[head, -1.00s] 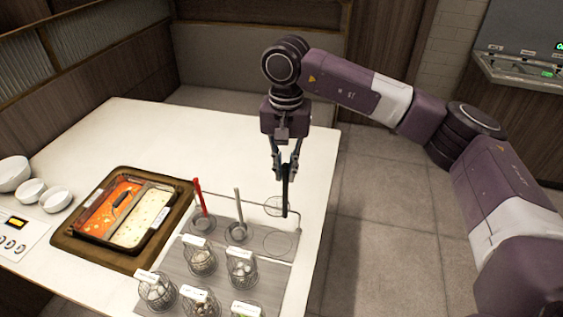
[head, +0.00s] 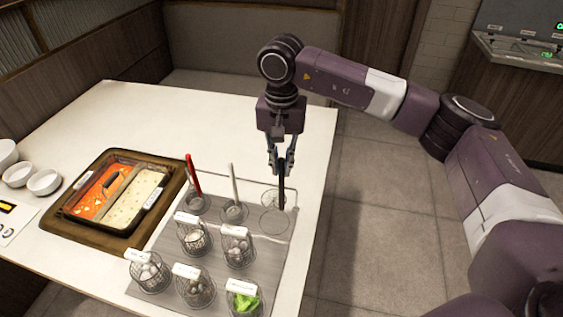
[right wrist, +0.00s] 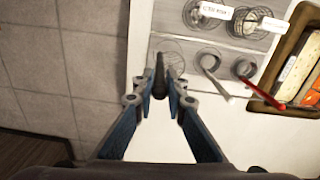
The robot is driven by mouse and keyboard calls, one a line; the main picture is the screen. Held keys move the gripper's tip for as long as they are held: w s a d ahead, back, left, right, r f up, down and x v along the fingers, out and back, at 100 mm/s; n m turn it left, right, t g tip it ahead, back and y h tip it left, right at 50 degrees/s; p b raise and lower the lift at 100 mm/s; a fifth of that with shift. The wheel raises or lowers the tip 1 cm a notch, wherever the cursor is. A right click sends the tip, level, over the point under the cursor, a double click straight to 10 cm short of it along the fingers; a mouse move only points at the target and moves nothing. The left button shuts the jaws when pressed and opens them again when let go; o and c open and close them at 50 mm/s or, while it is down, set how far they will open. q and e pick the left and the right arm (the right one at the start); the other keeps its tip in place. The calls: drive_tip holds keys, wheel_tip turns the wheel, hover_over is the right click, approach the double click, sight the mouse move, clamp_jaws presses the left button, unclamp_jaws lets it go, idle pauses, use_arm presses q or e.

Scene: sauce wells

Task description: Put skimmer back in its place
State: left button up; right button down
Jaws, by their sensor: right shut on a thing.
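The skimmer has a dark upright handle (head: 281,192) and a round wire head (head: 269,198). My right gripper (head: 281,165) is shut on the handle, with the head hanging low at the back right of the grey tray (head: 160,240). I cannot tell whether the head touches the tray. My left gripper is out of view.
A red-handled ladle (head: 193,175) and a pale-handled ladle (head: 234,185) stand in wells left of the empty one. Several labelled wire baskets (head: 237,250) stand in front. A two-part soup pot (head: 125,207) is at left. The table (head: 190,120) behind is clear.

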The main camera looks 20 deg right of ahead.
wheel_tip(320, 180, down, 2)
drive_tip(key=shift+f+b, duration=0.2)
drive_tip(key=shift+b, duration=0.6)
wheel_tip(320, 180, down, 3)
drive_tip(key=b, duration=0.2)
drive_tip(key=shift+f+b, duration=0.15)
drive_tip(key=shift+b, duration=0.15)
wheel_tip(320, 180, down, 4)
drive_tip(key=b, duration=0.3)
drive_tip(key=shift+f, duration=0.2)
drive_tip(key=shift+f+b, duration=0.35)
drive_tip(key=shift+b, duration=0.3)
drive_tip(key=shift+s, duration=0.1)
drive_tip(key=c, duration=1.1)
unclamp_jaws()
drive_tip(key=shift+r, duration=0.1)
